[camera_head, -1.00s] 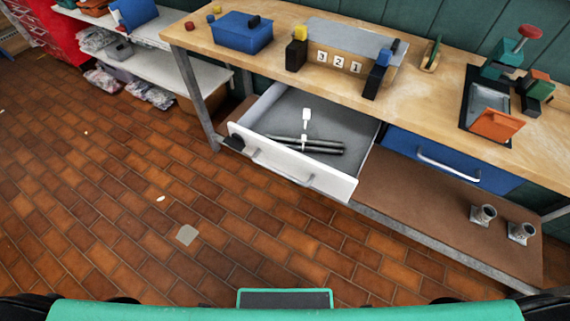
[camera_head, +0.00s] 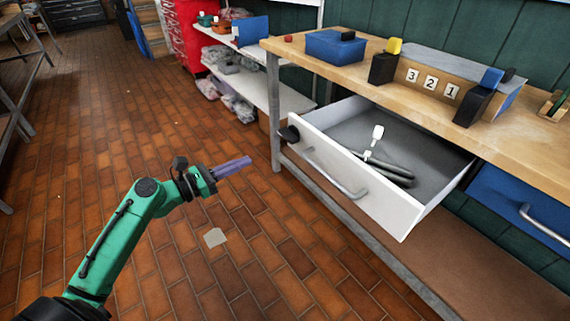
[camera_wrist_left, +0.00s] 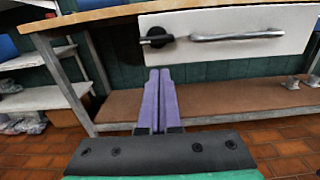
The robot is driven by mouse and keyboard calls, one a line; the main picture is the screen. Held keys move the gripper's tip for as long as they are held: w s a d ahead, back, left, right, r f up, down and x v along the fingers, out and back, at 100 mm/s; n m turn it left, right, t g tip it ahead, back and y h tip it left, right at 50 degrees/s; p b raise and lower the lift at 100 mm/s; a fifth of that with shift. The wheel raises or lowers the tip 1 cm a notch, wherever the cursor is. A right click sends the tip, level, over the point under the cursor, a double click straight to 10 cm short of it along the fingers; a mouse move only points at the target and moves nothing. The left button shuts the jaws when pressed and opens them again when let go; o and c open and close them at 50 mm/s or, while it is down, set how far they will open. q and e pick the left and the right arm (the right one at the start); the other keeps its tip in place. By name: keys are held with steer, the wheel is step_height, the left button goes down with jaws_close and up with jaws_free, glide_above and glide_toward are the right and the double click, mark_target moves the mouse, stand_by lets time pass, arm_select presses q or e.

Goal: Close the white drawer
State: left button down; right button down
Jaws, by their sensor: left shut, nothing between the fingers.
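The white drawer (camera_head: 360,188) hangs open under the wooden workbench, pulled out toward the aisle. It has a silver bar handle (camera_head: 337,174) and a black knob (camera_head: 289,134) at the left end of its front. Dark rods and a white-tagged item (camera_head: 376,133) lie inside. In the left wrist view the drawer front (camera_wrist_left: 230,34) spans the upper part, above and beyond my fingers. My left gripper (camera_head: 248,161), with purple fingers, is shut and empty, left of the drawer front and apart from it. It also shows in the left wrist view (camera_wrist_left: 158,76). My right gripper is out of view.
The bench top holds a blue box (camera_head: 336,47) and a block with number tiles (camera_head: 432,83). A closed blue drawer (camera_head: 520,205) sits right of the white one. A bench leg (camera_head: 273,112) stands by the drawer's left end. The tiled floor before the drawer is mostly free.

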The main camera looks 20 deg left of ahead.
arm_select(q)
steer(key=x, duration=1.4)
steer(key=shift+w+a, duration=0.1)
steer(key=shift+w, duration=0.05)
